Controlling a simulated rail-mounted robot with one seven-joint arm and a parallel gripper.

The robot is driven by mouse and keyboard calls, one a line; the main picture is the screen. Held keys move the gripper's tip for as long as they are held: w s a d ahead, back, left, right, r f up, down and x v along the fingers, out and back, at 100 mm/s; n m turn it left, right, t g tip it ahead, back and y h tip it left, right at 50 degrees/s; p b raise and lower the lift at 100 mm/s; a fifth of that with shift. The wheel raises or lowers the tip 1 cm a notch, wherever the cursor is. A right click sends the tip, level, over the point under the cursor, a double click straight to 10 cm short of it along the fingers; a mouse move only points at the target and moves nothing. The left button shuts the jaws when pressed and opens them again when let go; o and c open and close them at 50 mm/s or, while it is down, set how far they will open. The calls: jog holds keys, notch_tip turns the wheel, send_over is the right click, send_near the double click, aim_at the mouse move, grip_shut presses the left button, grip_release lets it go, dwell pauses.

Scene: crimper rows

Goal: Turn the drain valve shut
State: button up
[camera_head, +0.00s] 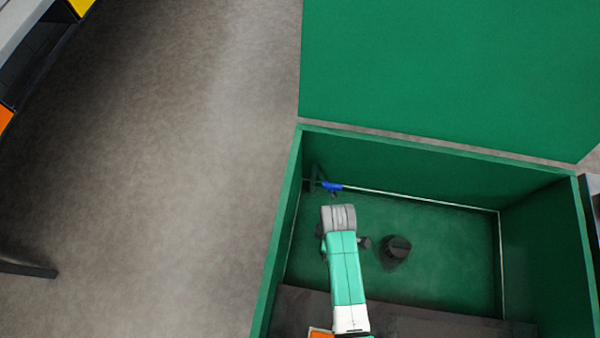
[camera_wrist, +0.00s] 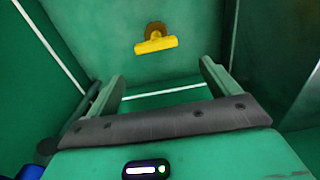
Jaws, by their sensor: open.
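In the wrist view a yellow bar handle (camera_wrist: 156,45) sits on a round brown hub (camera_wrist: 157,30) on a green surface. It lies crosswise in the picture. My gripper (camera_wrist: 160,78) is open, with its two fingers apart and nothing between them. The yellow handle shows beyond the fingertips, apart from them. In the head view a blue handle (camera_head: 332,186) is on dark fittings in the far left corner of the green bin. The frames do not show which handle is the drain valve. In the head view my arm reaches into the bin and its fingertips are hidden.
The bin's green walls (camera_head: 283,235) stand close around my arm. A large green panel (camera_head: 450,70) is behind the bin.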

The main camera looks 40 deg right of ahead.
jog(key=shift+s+d, duration=0.1)
jog(key=shift+d, duration=0.1)
jog(key=f+b, duration=0.1)
jog(key=f, duration=0.1)
jog(key=f+b, duration=0.1)
jog(key=f, duration=0.2)
jog(key=f+b, duration=0.1)
jog(key=f, duration=0.1)
jog(key=shift+s+d+f+b, duration=0.2)
jog(key=shift+d+f+b, duration=0.05)
jog(key=shift+d+b, duration=0.15)
jog(key=shift+c, duration=0.5)
jog(key=c, duration=0.9)
